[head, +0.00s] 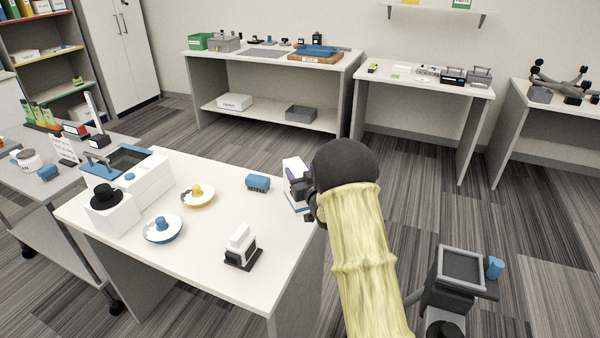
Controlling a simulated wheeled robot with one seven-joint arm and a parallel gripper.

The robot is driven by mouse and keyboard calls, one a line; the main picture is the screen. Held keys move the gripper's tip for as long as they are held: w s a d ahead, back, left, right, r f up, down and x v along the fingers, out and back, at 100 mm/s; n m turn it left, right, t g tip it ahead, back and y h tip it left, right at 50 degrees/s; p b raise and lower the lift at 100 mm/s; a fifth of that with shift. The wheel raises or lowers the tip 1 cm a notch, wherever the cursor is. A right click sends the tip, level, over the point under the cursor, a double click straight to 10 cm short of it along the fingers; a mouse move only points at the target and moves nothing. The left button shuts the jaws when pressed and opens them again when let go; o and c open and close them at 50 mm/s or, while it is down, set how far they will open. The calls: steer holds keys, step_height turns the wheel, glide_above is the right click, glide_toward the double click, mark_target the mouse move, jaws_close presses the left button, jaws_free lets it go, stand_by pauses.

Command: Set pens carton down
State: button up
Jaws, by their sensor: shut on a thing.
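A white carton with a blue strip near its lower edge, most likely the pens carton (292,168), is at the right edge of the white table (215,235) in the head view. My gripper (299,190), dark and seen from behind, is shut on it. My yellow-sleeved arm reaches in from the lower right. The gripper and the arm's black joint hide part of the carton, and no label can be read. I cannot tell whether the carton's underside touches the table or hangs just above it.
A ribbed blue block (258,183) lies left of the carton. A white device with a black base (241,247), a yellow dish (198,195), a blue dish (163,229) and a white machine (147,186) share the table. Bare tabletop shows between them. A grey-topped stand (461,266) is at lower right.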

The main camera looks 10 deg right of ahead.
steer(key=shift+s+a, duration=0.15)
steer(key=shift+s, duration=0.05)
steer(key=o, duration=1.1)
steer(key=shift+f, duration=0.1)
steer(key=o, duration=0.4)
steer(key=shift+o, duration=0.2)
steer(key=shift+w+r, duration=0.1)
steer(key=shift+r, duration=0.15)
steer(key=shift+s+f, duration=0.1)
steer(key=shift+s, duration=0.2)
steer(key=s+d+b, duration=0.1)
steer(key=s+d, duration=0.1)
steer(key=s, duration=0.9)
steer(key=shift+d, duration=0.3)
steer(key=shift+s, duration=0.15)
